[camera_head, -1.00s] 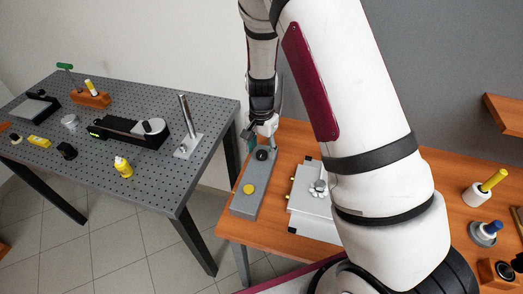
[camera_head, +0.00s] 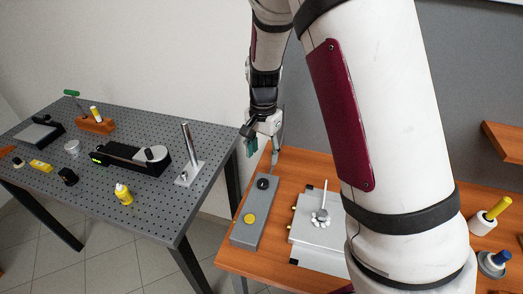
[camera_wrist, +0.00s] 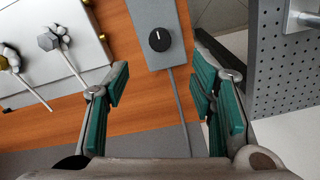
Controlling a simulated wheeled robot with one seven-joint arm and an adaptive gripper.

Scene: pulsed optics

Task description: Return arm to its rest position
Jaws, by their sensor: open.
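My gripper (camera_head: 262,148) hangs above the back left part of the wooden table, near the grey control box. In the wrist view my gripper (camera_wrist: 160,105) is open, its green-padded fingers wide apart with nothing between them. The grey control box (camera_head: 248,232) carries a yellow button and a black knob, and its knob end and cable (camera_wrist: 180,100) show beyond the fingers in the wrist view. My white arm covers much of the right half of the head view and hides part of the wooden table.
A grey perforated table (camera_head: 150,215) with instruments stands to the left, with a gap beside the wooden table (camera_head: 230,258). A light grey box (camera_head: 318,235) with a small knobbed stem sits right of the control box. Bottles with yellow (camera_head: 497,208) and blue caps stand at the right.

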